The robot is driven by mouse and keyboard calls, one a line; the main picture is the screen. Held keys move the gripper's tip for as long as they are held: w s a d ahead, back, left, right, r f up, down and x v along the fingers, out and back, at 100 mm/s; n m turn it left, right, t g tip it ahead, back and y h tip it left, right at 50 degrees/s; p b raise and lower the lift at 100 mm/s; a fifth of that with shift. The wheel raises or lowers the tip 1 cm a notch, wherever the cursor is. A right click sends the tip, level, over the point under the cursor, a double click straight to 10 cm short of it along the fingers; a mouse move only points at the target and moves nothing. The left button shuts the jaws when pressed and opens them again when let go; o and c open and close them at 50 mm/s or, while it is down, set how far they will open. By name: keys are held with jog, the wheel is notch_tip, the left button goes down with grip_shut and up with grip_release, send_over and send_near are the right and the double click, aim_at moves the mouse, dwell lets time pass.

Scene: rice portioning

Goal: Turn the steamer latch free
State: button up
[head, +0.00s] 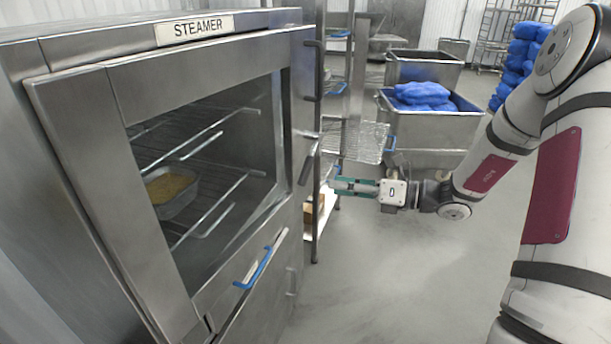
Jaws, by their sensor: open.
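The steamer (68,48) fills the left of the head view, with its label on top and its glass-fronted door (62,95) appearing closed. A grey lever that looks like the latch (307,166) is on the door's right edge, tilted slightly from vertical. My gripper (333,185) is open and empty, pointing left at about the height of the lever's lower end. It appears to the right of the lever and apart from it; the depth between them is hard to tell. A metal pan of rice (174,205) shows through the glass on a wire rack.
A dark vertical handle (320,72) is above the lever. A blue handle (258,268) is below the door. A wire shelf (355,138) stands behind my gripper. Metal bins (437,130), one with blue bags, stand farther back. The floor (400,280) to the right of the steamer is clear.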

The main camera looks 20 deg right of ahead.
aim_at(308, 173)
jog(key=w+d+f+m+t, duration=0.1)
jog(key=d+f+m+t, duration=0.1)
jog(key=d+m+t, duration=0.15)
jog(key=shift+g+h, duration=0.4)
jog(key=shift+g, duration=0.05)
jog(key=x, duration=1.3)
jog(key=shift+w+a, duration=0.2)
jog(key=shift+w, duration=0.15)
grip_shut()
